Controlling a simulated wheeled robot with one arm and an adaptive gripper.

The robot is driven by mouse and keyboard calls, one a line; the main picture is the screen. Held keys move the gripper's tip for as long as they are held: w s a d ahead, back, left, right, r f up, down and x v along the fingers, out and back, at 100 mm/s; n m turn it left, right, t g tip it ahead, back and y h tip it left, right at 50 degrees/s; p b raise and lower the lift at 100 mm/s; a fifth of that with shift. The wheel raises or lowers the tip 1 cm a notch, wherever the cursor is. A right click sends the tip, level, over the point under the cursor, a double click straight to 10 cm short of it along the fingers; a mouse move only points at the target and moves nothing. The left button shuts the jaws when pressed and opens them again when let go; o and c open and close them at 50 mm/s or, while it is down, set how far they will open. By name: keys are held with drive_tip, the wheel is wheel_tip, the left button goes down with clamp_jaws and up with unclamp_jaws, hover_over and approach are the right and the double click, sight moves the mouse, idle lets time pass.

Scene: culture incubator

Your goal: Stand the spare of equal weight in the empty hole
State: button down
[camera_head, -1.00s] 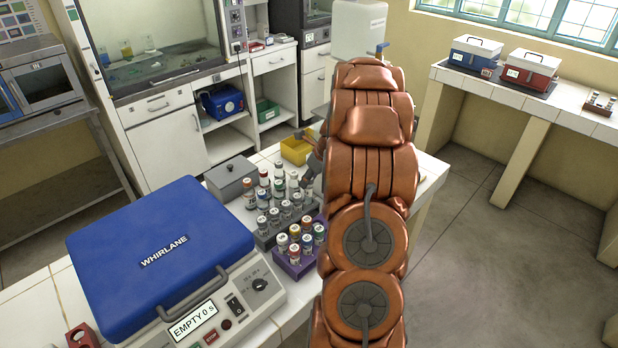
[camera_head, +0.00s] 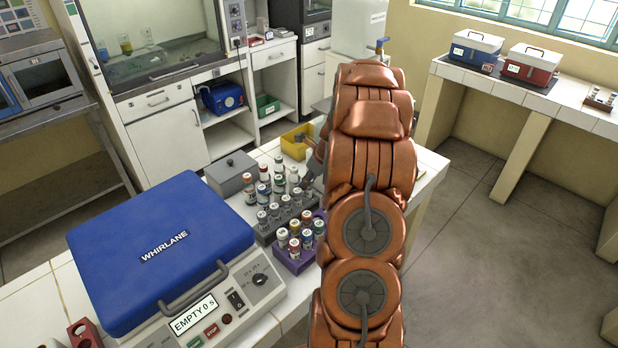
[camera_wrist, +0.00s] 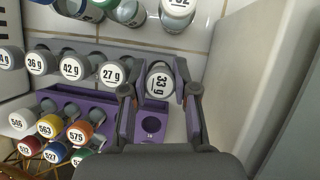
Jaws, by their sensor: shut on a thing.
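My gripper (camera_wrist: 158,90) is shut on a tube with a white cap marked 33 g (camera_wrist: 159,83); the cap sits between the two fingers. Tubes marked 36 g (camera_wrist: 38,62), 42 g (camera_wrist: 73,67) and 27 g (camera_wrist: 112,72) stand in a row to its left, in the grey rack (camera_head: 268,237). The purple rack (camera_wrist: 110,97) shows dark open holes and, in front, coloured-cap tubes including 563 (camera_wrist: 48,126) and 575 (camera_wrist: 78,133). In the head view my arm hides most of the gripper.
A blue-lidded centrifuge (camera_head: 160,250), lid shut, reads EMPTY 0 s left of the racks. A grey lidded box (camera_head: 231,172) and a yellow bin (camera_head: 296,143) stand behind. A pale upright surface (camera_wrist: 247,85) rises close to my gripper's right.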

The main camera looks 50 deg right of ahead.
drive_tip(key=shift+f, duration=0.3)
drive_tip(key=c, duration=0.8)
unclamp_jaws()
drive_tip(key=o, duration=0.3)
drive_tip(key=shift+r+p, duration=0.6)
drive_tip(key=shift+r, duration=3.15)
